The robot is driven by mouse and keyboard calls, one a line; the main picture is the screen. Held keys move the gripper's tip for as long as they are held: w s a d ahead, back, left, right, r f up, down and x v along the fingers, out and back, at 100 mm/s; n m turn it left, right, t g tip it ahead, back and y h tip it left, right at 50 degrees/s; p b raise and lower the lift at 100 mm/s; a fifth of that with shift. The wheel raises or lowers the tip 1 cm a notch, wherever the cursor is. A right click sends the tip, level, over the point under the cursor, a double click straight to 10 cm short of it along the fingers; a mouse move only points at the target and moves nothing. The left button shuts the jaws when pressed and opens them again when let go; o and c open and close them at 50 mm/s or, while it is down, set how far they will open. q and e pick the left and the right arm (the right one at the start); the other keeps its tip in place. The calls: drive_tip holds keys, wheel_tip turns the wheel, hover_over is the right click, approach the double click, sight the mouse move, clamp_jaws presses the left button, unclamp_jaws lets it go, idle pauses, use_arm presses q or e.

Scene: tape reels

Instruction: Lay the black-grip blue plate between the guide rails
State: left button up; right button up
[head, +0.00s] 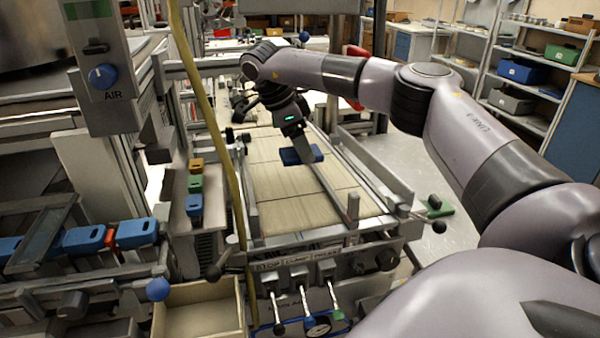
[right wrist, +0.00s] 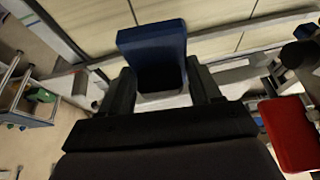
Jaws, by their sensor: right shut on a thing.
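My right gripper (head: 297,146) is shut on a blue plate (head: 303,156) over the pale slatted bed (head: 285,205). In the right wrist view the blue plate (right wrist: 153,42) sits between the two dark fingers of my right gripper (right wrist: 162,88); its grip is mostly hidden there. A grey metal guide rail (head: 352,210) runs along the bed's right part, and another rail (head: 250,205) runs along its left side. The plate shows between them in the head view, but I cannot tell whether it touches the bed. My left gripper is not in view.
A green piece with a dark knob (head: 434,207) lies on the grey surface right of the bed. A red piece (right wrist: 292,132) shows in the right wrist view. Small coloured blocks (head: 195,185) and a yellow hose (head: 205,100) are left of the bed. Levers (head: 305,300) stand in front.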

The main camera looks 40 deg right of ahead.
sight(290, 152)
drive_tip(key=shift+f+p, duration=0.3)
drive_tip(key=shift+f, duration=3.45)
drive_tip(key=shift+f, duration=0.1)
drive_tip(key=shift+f, duration=0.15)
drive_tip(key=o, duration=1.2)
drive_tip(key=shift+r, duration=0.3)
drive_tip(key=b+v, duration=0.1)
drive_tip(key=v, duration=1.1)
drive_tip(key=shift+a+b, duration=0.1)
drive_tip(key=shift+b, duration=0.2)
drive_tip(key=shift+f, duration=0.1)
